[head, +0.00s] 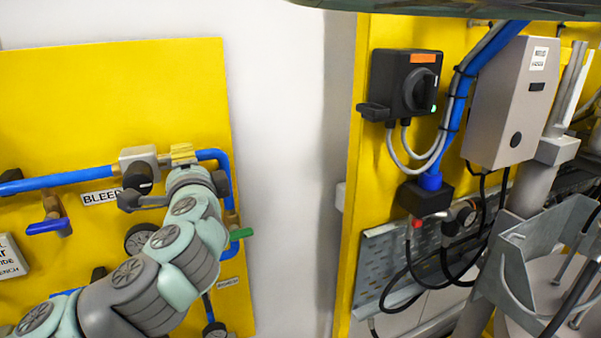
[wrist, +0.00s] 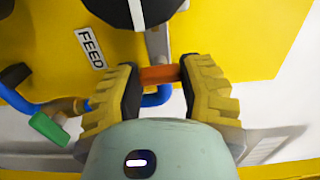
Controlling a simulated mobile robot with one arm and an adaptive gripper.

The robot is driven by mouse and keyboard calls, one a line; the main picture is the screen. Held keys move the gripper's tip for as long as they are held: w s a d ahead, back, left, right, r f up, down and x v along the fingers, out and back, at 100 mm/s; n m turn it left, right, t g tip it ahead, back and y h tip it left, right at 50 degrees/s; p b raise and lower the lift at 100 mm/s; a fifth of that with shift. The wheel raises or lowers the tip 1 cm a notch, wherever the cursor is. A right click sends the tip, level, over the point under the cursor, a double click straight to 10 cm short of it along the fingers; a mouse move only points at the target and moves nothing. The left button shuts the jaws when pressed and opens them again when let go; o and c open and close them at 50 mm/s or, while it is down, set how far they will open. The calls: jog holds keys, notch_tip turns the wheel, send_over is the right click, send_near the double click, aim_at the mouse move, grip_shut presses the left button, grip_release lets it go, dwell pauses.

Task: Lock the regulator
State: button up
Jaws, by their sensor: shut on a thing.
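My gripper (head: 183,154) is at the yellow panel on the left in the head view, its yellow fingers just right of a grey block (head: 138,156) with a black knob (head: 138,178). In the wrist view my gripper (wrist: 158,77) is shut on a short orange-red piece (wrist: 157,74) between the ribbed finger pads. A grey metal part (wrist: 157,45) stands just beyond that piece. I cannot tell which part is the regulator; my arm hides some of the panel in the head view.
Blue pipe (head: 75,181) runs along the panel. A blue-handled valve (head: 47,226) is at left and a green handle (head: 241,235) is below my gripper. A FEED label (wrist: 90,48) is nearby. A black switch box (head: 408,84) and grey cabinet (head: 512,100) are at right.

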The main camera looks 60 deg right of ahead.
jog(key=shift+f, duration=0.1)
dwell(0.3)
jog(key=o, duration=0.9)
